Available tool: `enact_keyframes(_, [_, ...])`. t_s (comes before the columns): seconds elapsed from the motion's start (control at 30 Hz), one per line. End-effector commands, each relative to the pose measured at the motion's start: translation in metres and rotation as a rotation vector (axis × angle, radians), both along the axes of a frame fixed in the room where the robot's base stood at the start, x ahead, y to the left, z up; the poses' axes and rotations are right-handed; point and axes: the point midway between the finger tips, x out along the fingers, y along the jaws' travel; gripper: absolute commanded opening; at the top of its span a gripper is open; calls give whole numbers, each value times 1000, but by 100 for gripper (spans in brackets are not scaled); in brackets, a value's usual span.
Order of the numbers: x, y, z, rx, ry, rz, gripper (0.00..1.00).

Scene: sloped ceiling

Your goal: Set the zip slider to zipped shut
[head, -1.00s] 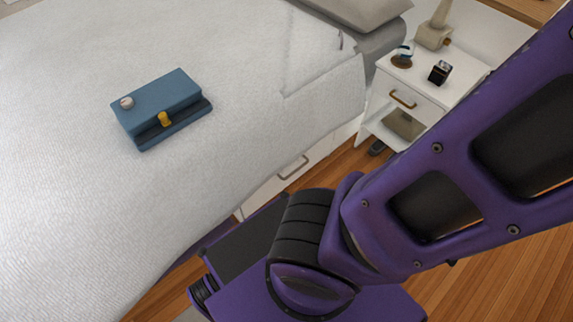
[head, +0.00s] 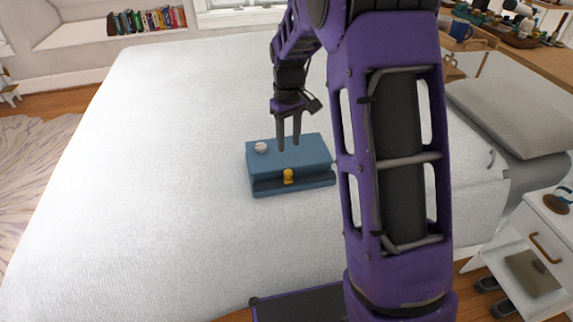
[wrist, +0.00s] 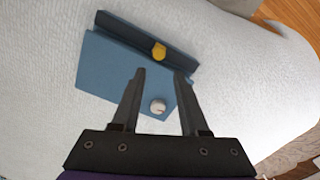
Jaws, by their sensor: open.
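A blue box-like piece (head: 290,160) lies on the white bed, with a darker ledge along its near side. A yellow slider (head: 288,176) sits at that ledge, near the middle of its length. In the wrist view the yellow slider (wrist: 159,51) is beyond my fingertips. A small white ball-like thing (head: 261,147) rests on the blue top at the left; it also shows in the wrist view (wrist: 158,107), between my fingers. My gripper (head: 288,149) is open and empty, pointing down over the blue piece, apart from the slider.
The white bed (head: 170,200) gives free room around the blue piece. Grey pillows (head: 510,115) lie at the right. A white nightstand (head: 545,235) stands at the lower right. Books (head: 147,20) stand on a far sill.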

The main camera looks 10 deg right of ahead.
Motion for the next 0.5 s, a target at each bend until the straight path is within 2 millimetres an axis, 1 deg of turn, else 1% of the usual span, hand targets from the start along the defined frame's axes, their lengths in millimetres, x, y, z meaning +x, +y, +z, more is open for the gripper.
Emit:
enact_keyframes(0.03, [-1,0,-15,0,3,0,44])
enact_keyframes(0.2, [-1,0,-52,-1,4,0,44])
enact_keyframes(0.33, [0,0,-77,-1,2,1,44])
enact_keyframes(0.5, [0,0,-98,-1,1,1,44])
